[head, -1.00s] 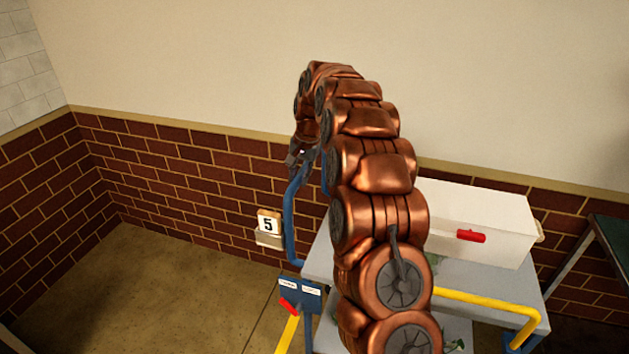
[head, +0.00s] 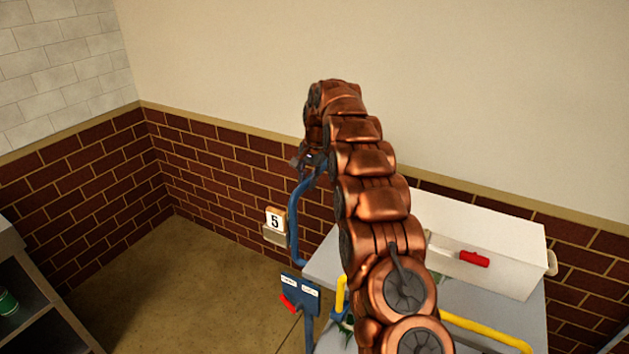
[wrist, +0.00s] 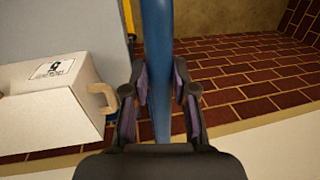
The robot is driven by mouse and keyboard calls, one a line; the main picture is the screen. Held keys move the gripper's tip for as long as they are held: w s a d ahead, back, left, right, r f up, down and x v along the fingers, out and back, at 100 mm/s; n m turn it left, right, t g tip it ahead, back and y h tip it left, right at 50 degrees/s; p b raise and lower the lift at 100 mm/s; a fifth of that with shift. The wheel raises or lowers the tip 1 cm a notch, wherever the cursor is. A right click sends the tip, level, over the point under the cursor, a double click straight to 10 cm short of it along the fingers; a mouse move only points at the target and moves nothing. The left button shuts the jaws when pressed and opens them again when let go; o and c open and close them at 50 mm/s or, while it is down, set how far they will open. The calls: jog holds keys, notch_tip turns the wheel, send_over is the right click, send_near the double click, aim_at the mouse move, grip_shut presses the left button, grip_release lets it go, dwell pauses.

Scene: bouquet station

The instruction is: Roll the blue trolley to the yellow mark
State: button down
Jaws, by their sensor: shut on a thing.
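The blue trolley has a grey top (head: 322,262) and a blue tubular push handle (head: 293,215) at its left end. The handle also shows as a blue bar in the wrist view (wrist: 158,40). My gripper (head: 311,163) is at the upper part of this handle. In the wrist view its two dark fingers (wrist: 160,90) stand on either side of the bar, shut on it. My arm hides much of the trolley's middle. No yellow floor mark shows in the present views.
A white box (head: 500,245) with a red tag sits on the trolley top; a yellow rail (head: 485,332) runs at the near side. A number 5 card (head: 274,221) and a blue panel with a red lever (head: 300,294) are at the left end. Shelving (head: 40,300) stands left. Floor between is clear.

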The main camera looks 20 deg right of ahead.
jog(key=shift+w+a+r, duration=0.1)
jog(key=shift+w+a, duration=0.15)
jog(key=shift+a, duration=0.1)
jog(key=c, duration=0.9)
grip_release()
jog(key=shift+a, duration=0.15)
jog(key=shift+c, duration=0.2)
jog(key=shift+d, duration=0.2)
jog(key=shift+r, duration=0.25)
jog(key=shift+s+d+r, duration=0.15)
jog(key=shift+r, duration=0.95)
jog(key=shift+s+d+r, duration=0.15)
jog(key=shift+r, duration=0.9)
jog(key=shift+s+d+r, duration=0.15)
jog(key=shift+r, duration=1.1)
